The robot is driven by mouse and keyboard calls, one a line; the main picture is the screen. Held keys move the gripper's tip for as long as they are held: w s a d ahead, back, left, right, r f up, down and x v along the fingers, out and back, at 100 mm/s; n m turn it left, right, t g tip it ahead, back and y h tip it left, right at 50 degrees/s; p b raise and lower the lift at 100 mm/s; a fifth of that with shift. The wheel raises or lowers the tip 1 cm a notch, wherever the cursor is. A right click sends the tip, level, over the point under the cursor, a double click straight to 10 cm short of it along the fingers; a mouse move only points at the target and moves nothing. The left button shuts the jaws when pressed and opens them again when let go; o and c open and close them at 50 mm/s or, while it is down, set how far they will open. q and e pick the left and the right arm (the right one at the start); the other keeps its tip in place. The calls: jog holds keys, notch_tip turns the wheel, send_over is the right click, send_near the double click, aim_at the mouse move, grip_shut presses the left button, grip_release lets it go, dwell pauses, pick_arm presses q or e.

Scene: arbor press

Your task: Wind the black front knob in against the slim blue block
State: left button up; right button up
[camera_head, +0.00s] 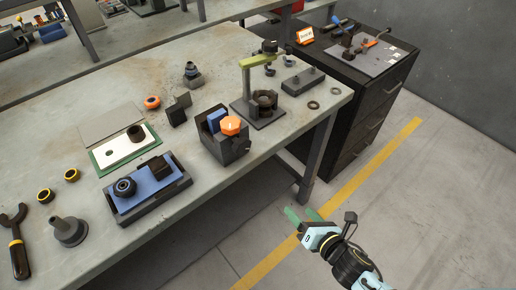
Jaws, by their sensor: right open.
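A slim blue block (214,120) stands upright in a dark vise-like fixture (226,148) near the table's front edge. An orange knob (231,125) sits at the fixture's top, beside the block. I cannot clearly make out a black knob on this fixture's front. A round black knob-like part (125,187) sits on a blue plate (143,198) in a dark tray farther left. My right gripper (302,214) is open and empty, with green fingertips over the floor, right of and below the fixture and apart from it. My left gripper is not in view.
An arbor press with a green arm (262,61) stands right of the fixture. A grey block with pegs (303,80) and rings lie near the table's right corner. A black drawer cabinet (350,95) stands beyond. The floor around my right gripper is clear.

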aim_at(244, 148)
jog(key=a+r+n+t+y, duration=0.1)
jog(key=a+r+n+y, duration=0.2)
jog(key=r+n, duration=0.4)
jog(key=a+r+n+t+y, duration=0.1)
jog(key=a+r+n+y, duration=0.15)
jog(key=r+n, duration=0.45)
jog(key=shift+m+h, duration=0.25)
jog(key=shift+m, duration=0.35)
jog(key=x, duration=0.4)
jog(key=r+p+x, duration=0.1)
jog(key=x, duration=0.4)
jog(key=r+x, duration=0.1)
jog(key=x, duration=0.3)
jog(key=shift+a, duration=0.55)
jog(key=shift+c, duration=0.4)
jog(key=c, duration=0.9)
jog(key=shift+m, duration=0.4)
